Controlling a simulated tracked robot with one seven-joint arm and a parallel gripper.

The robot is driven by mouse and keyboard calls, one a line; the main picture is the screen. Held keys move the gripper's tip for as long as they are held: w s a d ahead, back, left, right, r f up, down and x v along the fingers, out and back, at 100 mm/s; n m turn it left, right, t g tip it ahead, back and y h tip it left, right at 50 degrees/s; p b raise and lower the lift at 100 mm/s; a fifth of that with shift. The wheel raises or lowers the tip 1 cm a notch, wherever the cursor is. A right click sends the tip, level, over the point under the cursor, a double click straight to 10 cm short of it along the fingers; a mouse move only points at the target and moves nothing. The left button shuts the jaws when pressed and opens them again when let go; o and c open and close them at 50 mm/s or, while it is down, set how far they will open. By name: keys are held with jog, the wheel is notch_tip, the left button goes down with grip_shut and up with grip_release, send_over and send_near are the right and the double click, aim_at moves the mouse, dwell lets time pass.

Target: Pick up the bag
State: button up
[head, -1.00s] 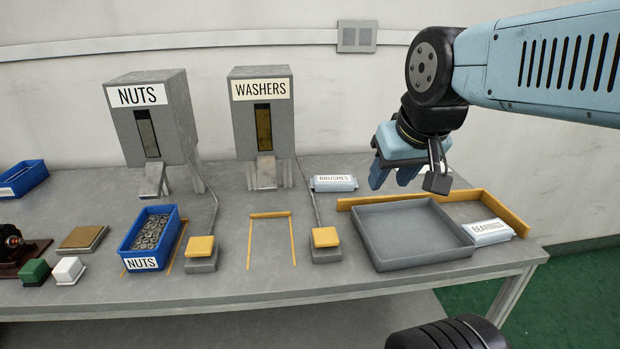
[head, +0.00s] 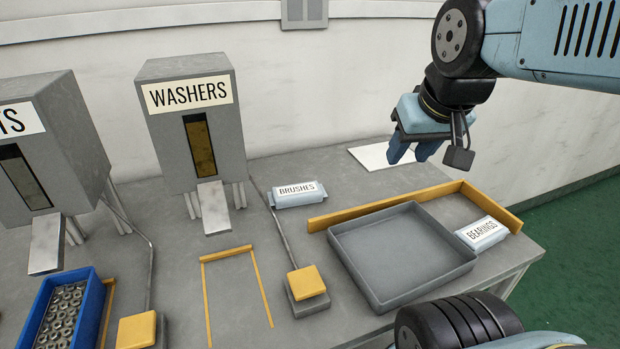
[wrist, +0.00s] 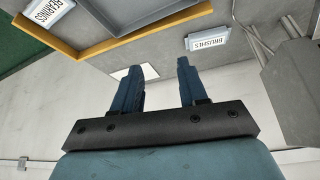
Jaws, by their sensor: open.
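Two labelled bags are in view. The BRUSHES bag (head: 298,194) lies on the table behind the grey tray, to its left. The BEARINGS bag (head: 482,234) lies at the right end, beside the tray and inside the yellow rail. My gripper (head: 412,154) is in the air above the back of the table, right of the BRUSHES bag and apart from both bags. In the wrist view my gripper (wrist: 159,75) is open with nothing between its fingers. The BRUSHES bag (wrist: 207,38) and the BEARINGS bag (wrist: 47,8) both show there too.
The empty grey tray (head: 402,292) sits inside a yellow corner rail (head: 375,209). A WASHERS dispenser (head: 196,125) stands left, with a yellow button (head: 306,281) in front. A blue bin of nuts (head: 92,315) is at lower left. A white sheet (head: 372,155) lies at the back.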

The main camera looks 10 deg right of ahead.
jog(key=shift+w+d, duration=0.15)
jog(key=shift+w, duration=0.2)
jog(key=shift+o, duration=0.4)
